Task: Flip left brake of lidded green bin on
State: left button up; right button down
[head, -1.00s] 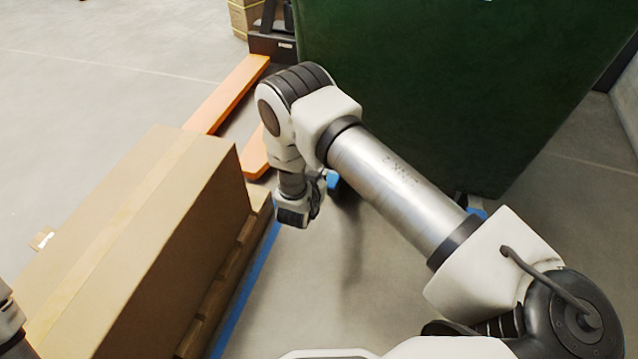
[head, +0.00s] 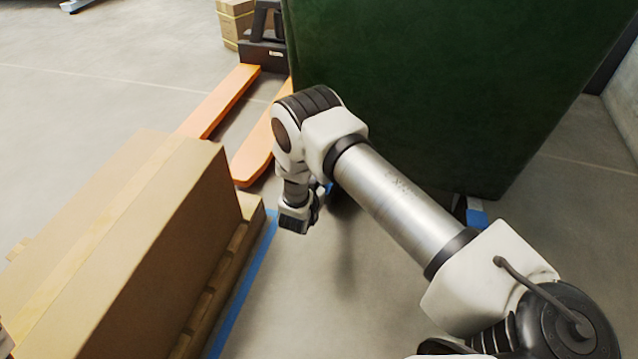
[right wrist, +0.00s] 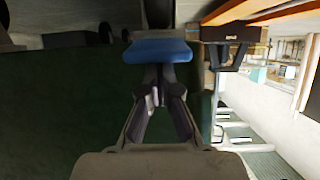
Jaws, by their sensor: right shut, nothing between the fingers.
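The large green bin (head: 440,80) stands at the upper right of the head view; its lid is out of view. A blue brake pedal (right wrist: 157,51) shows in the right wrist view, just beyond my fingertips. In the head view only a sliver of this pedal shows beside my gripper. Another blue brake (head: 477,217) shows under the bin's near right corner, partly behind my arm. My right gripper (right wrist: 156,82) is shut and empty, its tips at or very near the pedal's edge; contact cannot be told. My left gripper is not in view.
A long cardboard box (head: 120,240) lies on a wooden pallet (head: 225,275) at the left. Orange pallet-jack forks (head: 218,102) lie behind it, left of the bin. A blue floor line (head: 245,285) runs beside the pallet. The floor (head: 330,295) below my right arm is clear.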

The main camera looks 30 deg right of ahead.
jog(key=shift+s+a+f+t+h+b, duration=0.1)
jog(key=shift+a+f+t+h+b, duration=0.1)
jog(key=shift+f+b, duration=0.3)
jog(key=shift+s+a+f+t+h+b, duration=0.1)
jog(key=shift+f+t+h+b, duration=0.15)
jog(key=shift+f, duration=0.45)
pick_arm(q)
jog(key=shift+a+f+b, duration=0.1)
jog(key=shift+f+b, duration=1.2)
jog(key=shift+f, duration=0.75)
pick_arm(e)
notch_tip(320, 180, down, 6)
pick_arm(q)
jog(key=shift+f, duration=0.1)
pick_arm(e)
jog(key=shift+s+f, duration=0.1)
jog(key=shift+f, duration=0.05)
